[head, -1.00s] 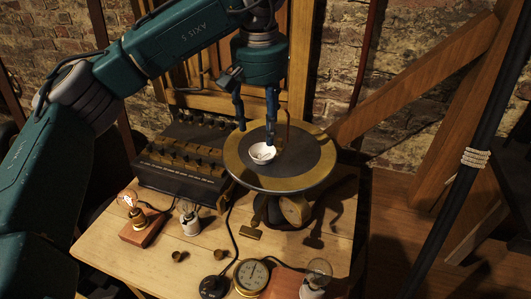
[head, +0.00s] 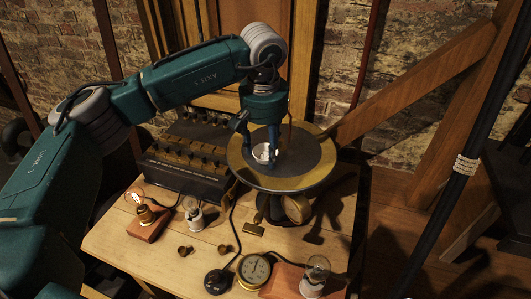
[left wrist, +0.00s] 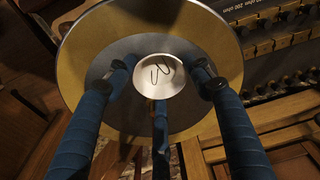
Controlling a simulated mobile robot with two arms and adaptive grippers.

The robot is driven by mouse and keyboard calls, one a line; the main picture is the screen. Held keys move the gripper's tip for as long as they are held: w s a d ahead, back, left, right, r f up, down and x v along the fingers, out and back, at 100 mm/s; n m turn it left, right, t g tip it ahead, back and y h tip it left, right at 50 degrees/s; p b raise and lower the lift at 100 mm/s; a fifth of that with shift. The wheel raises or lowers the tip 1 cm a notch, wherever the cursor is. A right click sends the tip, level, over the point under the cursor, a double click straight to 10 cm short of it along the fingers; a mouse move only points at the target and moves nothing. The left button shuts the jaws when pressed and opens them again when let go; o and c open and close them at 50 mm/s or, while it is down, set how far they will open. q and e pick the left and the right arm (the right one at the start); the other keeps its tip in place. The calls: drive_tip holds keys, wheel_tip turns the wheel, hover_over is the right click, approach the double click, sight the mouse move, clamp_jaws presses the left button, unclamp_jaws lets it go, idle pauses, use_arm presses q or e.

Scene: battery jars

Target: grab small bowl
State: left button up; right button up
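The small white bowl (head: 262,153) sits on the dark centre of a round plate with a gold rim (head: 243,172). In the left wrist view the bowl (left wrist: 160,84) is near the middle, with dark curved marks or a wire inside. My left gripper (head: 259,151) is over the bowl, fingers pointing down. In the left wrist view its blue fingers (left wrist: 160,72) stand spread around the bowl, with small gaps at the left and right. The third finger overlaps the bowl's lower edge, so contact there is unclear. My right gripper is not in view.
A black box with rows of knobs (head: 185,172) stands close left of the plate. Bulbs on bases (head: 148,222), a round gauge (head: 254,270) and small brass pieces crowd the table front. A wooden beam (head: 425,75) rises at the right.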

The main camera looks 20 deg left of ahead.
use_arm(q)
drive_tip(key=c, duration=0.6)
drive_tip(key=shift+r, duration=0.1)
